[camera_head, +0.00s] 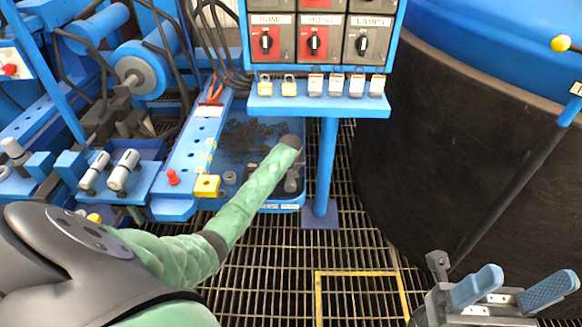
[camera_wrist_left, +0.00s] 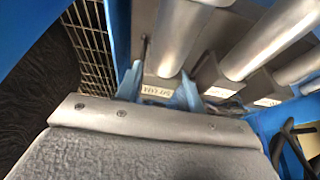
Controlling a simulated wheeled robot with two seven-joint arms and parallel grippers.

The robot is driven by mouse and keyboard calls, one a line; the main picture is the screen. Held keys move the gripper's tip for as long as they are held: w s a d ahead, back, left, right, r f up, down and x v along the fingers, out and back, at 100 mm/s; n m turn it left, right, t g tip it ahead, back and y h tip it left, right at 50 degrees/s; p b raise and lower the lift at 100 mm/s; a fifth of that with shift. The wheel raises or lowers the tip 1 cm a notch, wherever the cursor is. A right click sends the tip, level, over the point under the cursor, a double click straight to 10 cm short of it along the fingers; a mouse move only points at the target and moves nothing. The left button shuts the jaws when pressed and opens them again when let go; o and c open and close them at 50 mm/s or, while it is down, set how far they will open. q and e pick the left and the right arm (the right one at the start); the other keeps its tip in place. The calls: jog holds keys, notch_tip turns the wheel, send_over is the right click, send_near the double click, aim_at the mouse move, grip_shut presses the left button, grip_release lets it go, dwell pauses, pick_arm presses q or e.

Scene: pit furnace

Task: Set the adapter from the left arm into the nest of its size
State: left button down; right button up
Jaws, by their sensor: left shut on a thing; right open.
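My left arm, in a green sleeve, reaches to the middle of the head view and ends in a dark cuff over the blue tray (camera_head: 235,135). Its fingers cannot be made out there. In the left wrist view, the two blue fingertips of my left gripper (camera_wrist_left: 158,88) are closed around a grey piece. A small labelled face (camera_wrist_left: 157,92) shows between them; I cannot tell the adapter from the parts behind. Grey cylinders (camera_wrist_left: 268,42) on labelled blocks stand close to the right. I cannot tell which is a nest. My right gripper (camera_head: 512,290) is open and empty at lower right.
A blue post (camera_head: 327,165) carries a switch panel and a shelf (camera_head: 345,104) with several padlocks, just right of the cuff. A large dark tank (camera_head: 460,140) fills the right. A blue rack with grey cylinders (camera_head: 124,170) stands left. Open floor grating (camera_head: 340,255) lies in front.

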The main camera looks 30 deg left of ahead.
pick_arm(q)
jog(key=shift+f, duration=0.55)
jog(key=c, duration=0.8)
grip_release()
jog(key=shift+f, duration=0.1)
